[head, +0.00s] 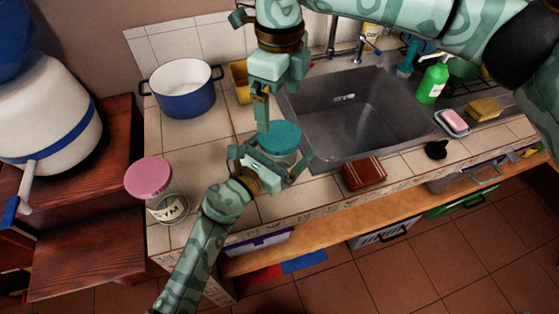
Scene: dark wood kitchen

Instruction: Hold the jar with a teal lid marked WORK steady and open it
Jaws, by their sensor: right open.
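The jar with the teal lid (280,134) stands on the tiled counter left of the sink. Its glass body is mostly hidden behind my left gripper, and I cannot read its label. My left gripper (276,158) comes up from below, with one finger on each side of the jar. I cannot tell whether the fingers press on the glass. My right gripper (263,118) comes down from above, open, with its fingertips at the lid's left rear edge. Its fingers appear nearly edge-on, and I cannot tell whether they touch the lid.
A pink-lidded jar (151,184) marked GYM stands at the counter's left end. A blue pot (183,94) and a yellow container (240,85) stand behind. A green bottle (432,82) stands right.

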